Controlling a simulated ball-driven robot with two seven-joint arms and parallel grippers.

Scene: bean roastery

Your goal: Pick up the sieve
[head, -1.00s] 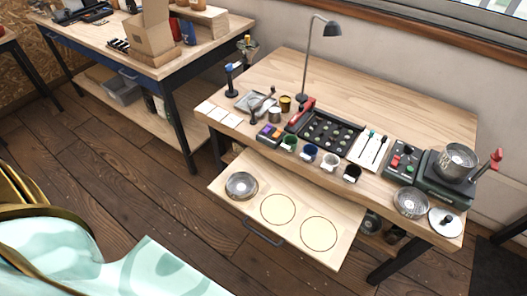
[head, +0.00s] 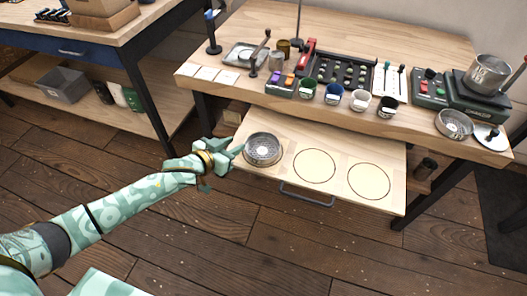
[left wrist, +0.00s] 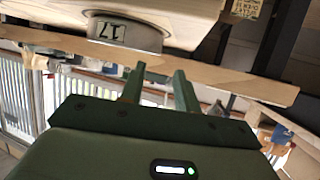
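A round metal sieve (head: 263,149) with a mesh-like floor lies in the left round place of the pulled-out wooden drawer (head: 340,150). In the left wrist view a metal rim with a "17" label (left wrist: 108,31) shows beyond the fingers; it looks like the side of this sieve. My left gripper (head: 236,151) is at the drawer's left edge, close to the sieve's left side. In the left wrist view its two fingers (left wrist: 158,82) are apart with nothing between them. Whether a finger touches the rim cannot be told. My right gripper is not in view.
Two circled places (head: 315,166) in the drawer are empty. The drawer handle (head: 307,196) sticks out in front. Several small cups stand along the table edge (head: 230,88) above. A second round metal dish (head: 454,124) stands at the table's right. Floor in front is clear.

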